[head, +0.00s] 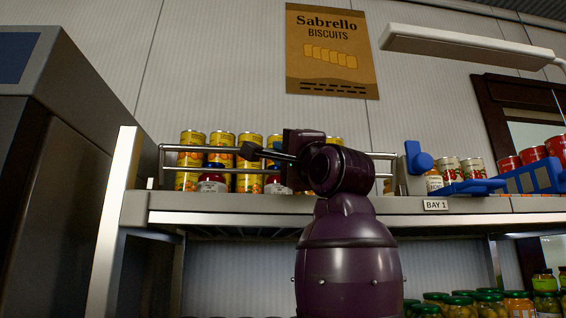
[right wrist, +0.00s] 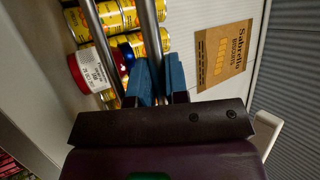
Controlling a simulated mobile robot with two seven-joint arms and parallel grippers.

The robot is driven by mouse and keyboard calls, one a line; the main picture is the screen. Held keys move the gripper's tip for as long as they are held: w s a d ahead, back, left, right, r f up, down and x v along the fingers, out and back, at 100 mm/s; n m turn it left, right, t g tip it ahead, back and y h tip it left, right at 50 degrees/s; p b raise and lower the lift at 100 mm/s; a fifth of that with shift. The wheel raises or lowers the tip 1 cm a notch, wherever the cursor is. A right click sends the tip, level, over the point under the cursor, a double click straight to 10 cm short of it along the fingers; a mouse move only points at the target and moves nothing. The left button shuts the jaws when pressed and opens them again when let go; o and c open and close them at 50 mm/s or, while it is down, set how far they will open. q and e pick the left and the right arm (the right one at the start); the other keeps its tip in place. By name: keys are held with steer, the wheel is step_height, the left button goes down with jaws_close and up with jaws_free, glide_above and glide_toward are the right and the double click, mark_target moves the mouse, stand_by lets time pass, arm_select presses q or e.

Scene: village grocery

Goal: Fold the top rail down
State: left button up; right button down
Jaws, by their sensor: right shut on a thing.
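The top rail (head: 176,148) is a metal frame of two horizontal bars, standing upright along the front of the upper shelf (head: 260,203) before the cans. In the right wrist view, two parallel bars (right wrist: 152,32) run up between and beside my fingers. My right gripper (head: 268,153) is at the rail's middle, its arm hiding part of the rail. In the right wrist view, its blue-padded fingers (right wrist: 157,84) are shut on one bar. A blue knob (head: 418,160) sits on a grey bracket at the rail's right end. My left gripper is not in view.
Blue brackets or trays (head: 530,179) and more cans (head: 507,165) are at the right. A dark cabinet (head: 50,160) stands at the left. Green-lidded jars (head: 488,303) fill the lower shelf.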

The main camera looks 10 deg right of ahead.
steer(key=shift+s+f+n+t+y+b, duration=0.3)
steer(key=shift+s+n+y+b, duration=0.1)
steer(key=shift+n+y, duration=0.35)
steer(key=shift+s+f+n+t+y+b, duration=0.15)
steer(key=shift+s+n+t+y+b, duration=0.2)
steer(key=shift+n+y, duration=0.4)
steer(key=c, duration=1.4)
jaws_free()
steer(key=shift+s+f, duration=0.1)
steer(key=shift+s, duration=0.05)
steer(key=shift+b+v, duration=1.1)
steer(key=shift+v, duration=4.2)
